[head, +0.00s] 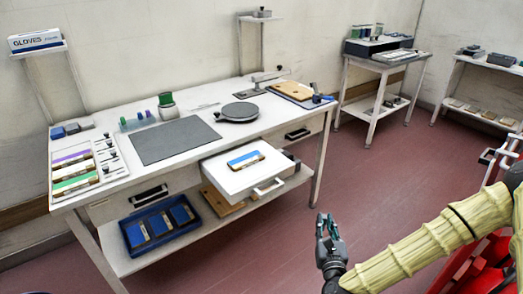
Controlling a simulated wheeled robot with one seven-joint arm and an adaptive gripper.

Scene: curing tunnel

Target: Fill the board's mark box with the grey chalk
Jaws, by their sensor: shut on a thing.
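My gripper (326,224) is low at the centre right, over the red floor and in front of the workbench. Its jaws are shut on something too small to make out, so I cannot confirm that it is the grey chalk. A small board with a blue stripe and a wooden edge (245,160) lies on the pulled-out white drawer (239,180). Other boards with purple, yellow and green stripes (74,170) lie at the bench's left end. I cannot make out a mark box on any board. My gripper is apart from all of them.
The white bench (190,165) carries a dark grey mat (175,140), a round black plate (240,111) and a tan board (293,90). A blue crate (160,225) is on the lower shelf. The open drawer juts forward. A side table (385,65) stands behind; the floor between is clear.

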